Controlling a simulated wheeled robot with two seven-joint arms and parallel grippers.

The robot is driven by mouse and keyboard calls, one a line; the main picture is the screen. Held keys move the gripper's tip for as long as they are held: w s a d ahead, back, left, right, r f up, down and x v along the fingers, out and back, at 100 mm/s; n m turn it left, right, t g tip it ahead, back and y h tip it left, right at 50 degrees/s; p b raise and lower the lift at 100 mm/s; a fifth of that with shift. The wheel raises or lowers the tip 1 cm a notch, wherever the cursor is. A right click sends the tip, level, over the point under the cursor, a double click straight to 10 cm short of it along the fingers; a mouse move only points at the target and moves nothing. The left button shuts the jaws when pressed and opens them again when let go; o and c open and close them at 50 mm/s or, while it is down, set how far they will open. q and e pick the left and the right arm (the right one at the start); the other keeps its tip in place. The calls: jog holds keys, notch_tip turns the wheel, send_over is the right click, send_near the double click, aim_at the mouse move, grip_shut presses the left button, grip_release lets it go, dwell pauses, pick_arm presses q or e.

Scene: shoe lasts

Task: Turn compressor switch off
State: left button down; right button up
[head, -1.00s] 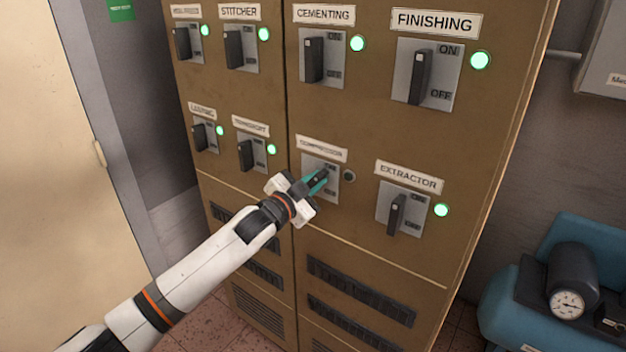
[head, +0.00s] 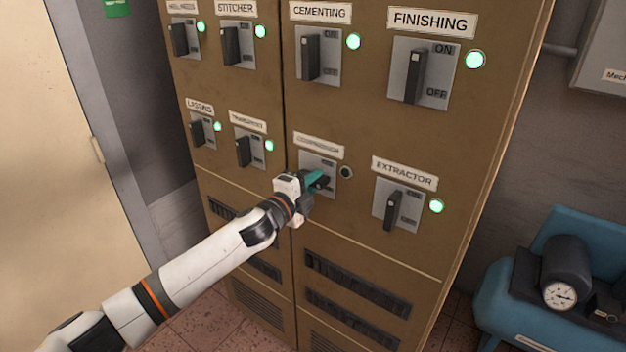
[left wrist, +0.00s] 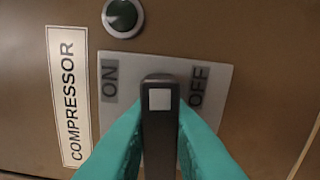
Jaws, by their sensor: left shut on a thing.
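The compressor switch has a dark lever handle (left wrist: 161,120) with a pale square on its end, on a grey plate (left wrist: 133,72) marked ON and OFF. My left gripper (head: 318,180) has its teal fingers shut on the handle, one on each side, in the left wrist view. In that view the handle lies between the ON and OFF marks, running across the line from one to the other. The COMPRESSOR label (left wrist: 68,95) is beside the plate. The compressor lamp (head: 345,172) is dark. My right gripper is not in view.
The brown cabinet (head: 370,255) carries several other switches, with lit green lamps. The extractor switch (head: 393,210) is close on the right, the transport switch (head: 243,151) on the left. A blue machine with a gauge (head: 559,293) stands at the lower right.

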pick_arm(q)
jog(key=shift+f+m, duration=0.1)
jog(key=shift+m, duration=0.5)
jog(key=c, duration=1.4)
grip_release()
jog(key=shift+o, duration=0.2)
jog(key=b+v, duration=0.2)
jog(key=v, duration=1)
